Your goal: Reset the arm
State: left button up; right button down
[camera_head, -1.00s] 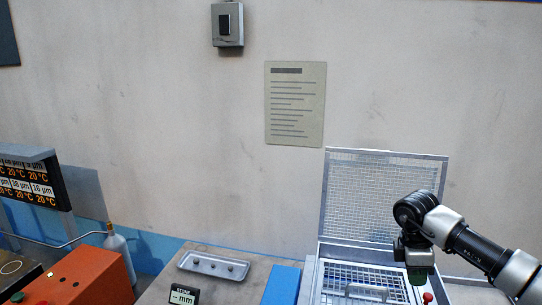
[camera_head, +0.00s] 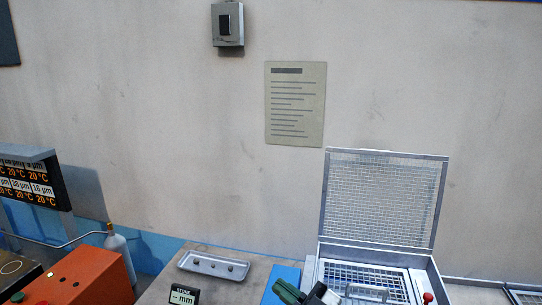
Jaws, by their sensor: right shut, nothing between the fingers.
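My right gripper (camera_head: 292,292) shows at the bottom edge of the head view, in front of the blue block and the left side of the open mesh-lidded box. Its green fingers are shut with nothing seen between them. Only part of it shows, and the rest of the right arm is below the picture. My left arm and gripper are not in view.
The box's mesh lid (camera_head: 384,200) stands open against the wall, with a mesh frame and handle (camera_head: 367,291) inside. A blue block (camera_head: 280,276), a metal tray (camera_head: 213,265) and a small mm display (camera_head: 184,296) are to the left. An orange box (camera_head: 85,278) is farther left.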

jog(key=s+d+f+m+t+h, duration=0.1)
jog(key=s+d+f+m+h, duration=0.1)
jog(key=d+f+m+h, duration=0.6)
jog(key=s+d+f+m+t+h, duration=0.1)
jog(key=s+d+f+m+h, duration=0.2)
jog(key=d+m+h, duration=0.5)
jog(key=s+d+f+n+g, duration=0.1)
jog(key=s+f+g, duration=0.25)
jog(key=s, duration=0.35)
jog(key=s+d+f+n+g+h, duration=0.1)
jog(key=s+f+g, duration=0.25)
jog(key=s, duration=0.25)
jog(key=s+f+g, duration=0.3)
jog(key=s+g, duration=0.1)
jog(key=s, duration=0.3)
notch_tip(320, 180, down, 32)
jog(key=g+b, duration=0.1)
jog(key=b, duration=0.5)
jog(key=s+d+f+b, duration=0.1)
jog(key=s+f+b, duration=0.1)
jog(key=s+f, duration=0.6)
jog(key=s+d+f+g+b, duration=0.1)
jog(key=s+d+f+b, duration=0.1)
jog(key=s+f, duration=0.7)
notch_tip(320, 180, down, 5)
jog(key=shift+r+n+h+b, duration=0.15)
jog(key=shift+n+h+b, duration=0.2)
jog(key=shift+b, duration=0.3)
